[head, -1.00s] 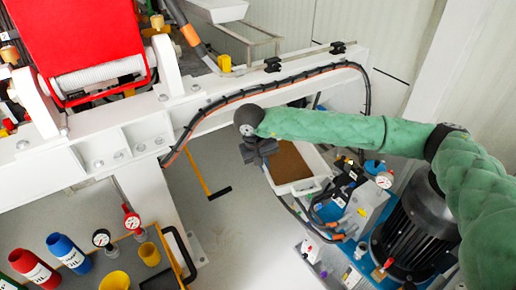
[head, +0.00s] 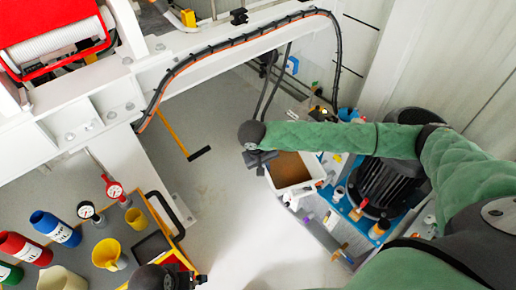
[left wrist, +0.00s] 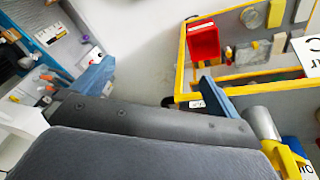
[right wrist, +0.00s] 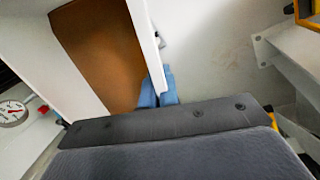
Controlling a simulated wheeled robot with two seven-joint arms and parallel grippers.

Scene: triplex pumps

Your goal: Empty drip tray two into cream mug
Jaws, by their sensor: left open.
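A white drip tray (head: 312,178) with brown liquid in it is right of centre in the head view. Its number is not readable. It fills the upper left of the right wrist view (right wrist: 149,45). My right gripper (head: 258,160) is at the tray's left wall; its blue fingertips (right wrist: 158,92) are closed together on that wall. A cream mug (head: 62,280) stands at the bottom left, cut by the frame edge. My left gripper (left wrist: 155,85) is open and empty, its fingers wide apart above the floor; in the head view its dark wrist shows at the bottom.
A cart with a yellow edge (head: 160,208) carries a yellow cup (head: 108,255), gauges, and blue, red and green bottles. A red bin (left wrist: 203,42) shows in the left wrist view. A white beam (head: 200,75) crosses above. A black motor (head: 380,185) stands right of the tray. Floor between is clear.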

